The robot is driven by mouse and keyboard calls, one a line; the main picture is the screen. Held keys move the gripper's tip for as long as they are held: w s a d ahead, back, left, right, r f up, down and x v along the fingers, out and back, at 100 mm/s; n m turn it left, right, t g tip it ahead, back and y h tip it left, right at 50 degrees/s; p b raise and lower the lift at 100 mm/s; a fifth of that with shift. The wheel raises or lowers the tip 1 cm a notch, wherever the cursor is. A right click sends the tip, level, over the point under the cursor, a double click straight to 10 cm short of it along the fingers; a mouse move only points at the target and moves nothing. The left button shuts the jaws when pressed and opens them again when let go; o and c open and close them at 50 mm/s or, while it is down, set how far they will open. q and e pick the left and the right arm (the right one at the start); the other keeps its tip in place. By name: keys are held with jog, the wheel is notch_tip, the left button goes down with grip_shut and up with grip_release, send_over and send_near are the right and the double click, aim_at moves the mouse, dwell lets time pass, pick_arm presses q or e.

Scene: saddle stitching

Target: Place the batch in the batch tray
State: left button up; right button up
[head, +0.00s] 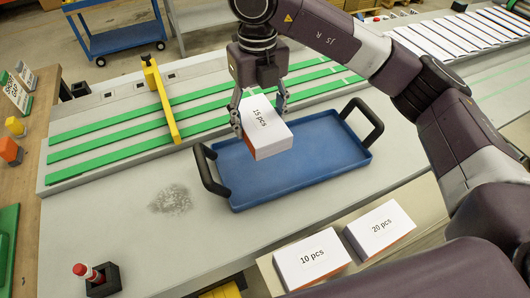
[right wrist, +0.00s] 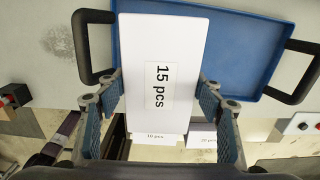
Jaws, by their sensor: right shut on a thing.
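The batch is a white stack labelled "15 pcs" (head: 264,127) with an orange-brown lower edge. My right gripper (head: 260,112) is shut on it, one finger on each side, and holds it over the left part of the batch tray. In the right wrist view the stack (right wrist: 160,45) lies between the two fingers (right wrist: 165,100). The batch tray (head: 325,174) is blue with black handles at its two ends, and its visible floor is empty. It also shows in the right wrist view (right wrist: 245,50), partly hidden by the stack. My left gripper is not in view.
Two more stacks, "10 pcs" (head: 312,260) and "20 pcs" (head: 380,228), lie in front of the tray. A machine with green strips (head: 120,152) and a yellow arm (head: 160,98) stands behind.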

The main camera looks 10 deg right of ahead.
notch_tip(320, 180, down, 5)
jog(key=p, duration=0.2)
send_over(260, 166)
notch_tip(260, 166, down, 4)
jog(key=shift+s+f, duration=0.1)
jog(key=shift+f, duration=0.4)
notch_tip(260, 166, down, 4)
jog(key=shift+r+p, duration=0.15)
jog(key=shift+p, duration=0.55)
jog(key=shift+f, duration=0.3)
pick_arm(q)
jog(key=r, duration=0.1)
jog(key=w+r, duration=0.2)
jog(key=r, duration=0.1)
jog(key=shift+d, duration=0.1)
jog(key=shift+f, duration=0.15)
pick_arm(e)
jog(key=shift+f, duration=0.1)
